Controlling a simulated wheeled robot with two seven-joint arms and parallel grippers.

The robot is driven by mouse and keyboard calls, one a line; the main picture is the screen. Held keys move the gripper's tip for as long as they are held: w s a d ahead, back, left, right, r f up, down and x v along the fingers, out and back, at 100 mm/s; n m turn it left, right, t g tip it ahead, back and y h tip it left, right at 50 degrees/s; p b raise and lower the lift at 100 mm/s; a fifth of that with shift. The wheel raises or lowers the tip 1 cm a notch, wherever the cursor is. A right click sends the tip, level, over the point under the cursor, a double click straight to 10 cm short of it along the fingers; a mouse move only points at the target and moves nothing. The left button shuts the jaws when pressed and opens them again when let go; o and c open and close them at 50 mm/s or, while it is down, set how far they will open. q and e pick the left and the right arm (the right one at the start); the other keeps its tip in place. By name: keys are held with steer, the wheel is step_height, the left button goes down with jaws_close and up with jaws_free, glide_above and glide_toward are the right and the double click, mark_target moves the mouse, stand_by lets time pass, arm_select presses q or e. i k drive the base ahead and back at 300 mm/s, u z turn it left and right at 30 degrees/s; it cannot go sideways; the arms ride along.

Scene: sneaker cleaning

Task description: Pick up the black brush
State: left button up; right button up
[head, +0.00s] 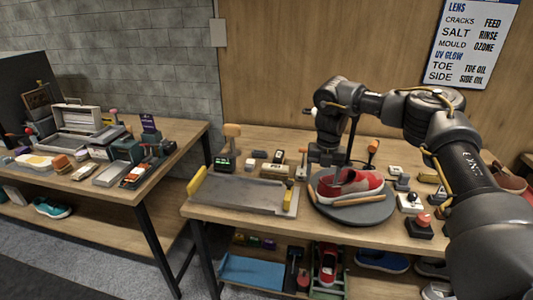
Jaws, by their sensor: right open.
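My right arm reaches in from the right and bends down over the work table. My right gripper (325,167) points down just behind and above a red sneaker (352,184), and its jaws are open. The sneaker lies on a round dark turntable (350,213). I cannot tell whether the gripper touches the shoe. I cannot surely pick out the black brush. Several small dark items lie behind the tray, too small to tell apart. My left gripper is not in view.
A grey tray (240,194) with yellow ends lies left of the turntable. A red push button (420,223) and small boxes stand to its right. A second table (165,178) at the left holds cleaning gear. Shoes sit on the shelf below.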

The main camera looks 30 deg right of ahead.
mark_target(279, 158)
steer(key=z, duration=0.05)
steer(key=i, duration=1)
